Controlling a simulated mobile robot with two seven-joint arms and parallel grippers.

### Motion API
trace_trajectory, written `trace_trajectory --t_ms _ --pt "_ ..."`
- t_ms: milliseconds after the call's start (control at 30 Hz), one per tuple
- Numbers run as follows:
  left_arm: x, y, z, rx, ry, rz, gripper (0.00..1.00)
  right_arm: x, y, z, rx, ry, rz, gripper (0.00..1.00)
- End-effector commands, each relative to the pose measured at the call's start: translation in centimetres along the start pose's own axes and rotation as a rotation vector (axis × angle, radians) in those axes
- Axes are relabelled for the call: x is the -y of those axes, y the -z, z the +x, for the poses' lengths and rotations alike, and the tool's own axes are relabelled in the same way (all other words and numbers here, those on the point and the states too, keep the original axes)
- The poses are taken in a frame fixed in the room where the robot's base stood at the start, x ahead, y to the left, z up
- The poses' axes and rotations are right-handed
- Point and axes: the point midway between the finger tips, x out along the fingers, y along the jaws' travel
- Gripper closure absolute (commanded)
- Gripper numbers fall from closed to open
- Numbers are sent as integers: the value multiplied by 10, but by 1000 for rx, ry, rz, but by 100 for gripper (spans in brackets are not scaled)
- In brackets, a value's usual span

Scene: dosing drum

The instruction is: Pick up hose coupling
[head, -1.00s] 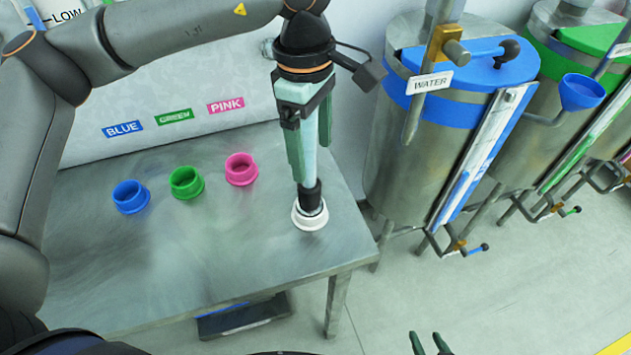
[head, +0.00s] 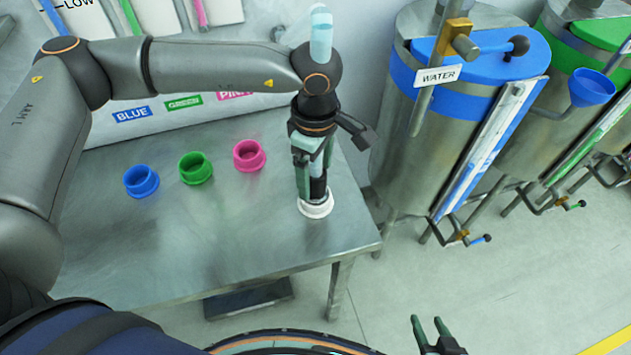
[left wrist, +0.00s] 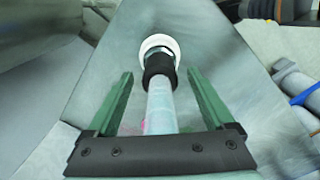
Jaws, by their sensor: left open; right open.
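The hose coupling (head: 319,188) is a black fitting on a pale, translucent hose. It stands upright in a white ring holder (head: 318,209) at the right end of the steel table. The coupling (left wrist: 160,65) also shows in the left wrist view. The hose top (head: 321,35) shows above my left arm, which hides its middle. My left gripper (head: 313,178) is open and low at the coupling. In the left wrist view its fingers (left wrist: 160,76) lie either side of the hose, with gaps visible. My right gripper (head: 430,322) is open and empty at the bottom, away from the table.
Blue (head: 141,181), green (head: 196,168) and pink (head: 249,156) ring holders stand left on the steel table (head: 230,230). A steel drum with a blue lid, labelled WATER (head: 437,76), stands close on the right. The table front is clear.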

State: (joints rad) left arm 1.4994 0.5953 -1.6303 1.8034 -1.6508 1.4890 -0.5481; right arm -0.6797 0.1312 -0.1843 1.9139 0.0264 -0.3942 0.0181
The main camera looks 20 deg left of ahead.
Motion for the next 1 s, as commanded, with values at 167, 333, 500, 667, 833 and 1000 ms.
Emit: trace_trajectory --t_ms 167,333,500,667,833,1000 --pt "0 0 7 1 -2 1 13 0 1 -1 0 0 0 50" --pt "0 0 7 1 -2 1 17 0 0 0 0 0 0 50" --pt "0 0 7 1 -2 1 36 0 0 0 0 0 0 50" --pt "0 0 7 1 -2 1 54 0 0 0 0 0 0 50" --pt "0 0 7 1 -2 1 73 0 1 0 0 0 0 50" --pt "0 0 7 1 -2 1 92 0 1 0 0 0 0 50"
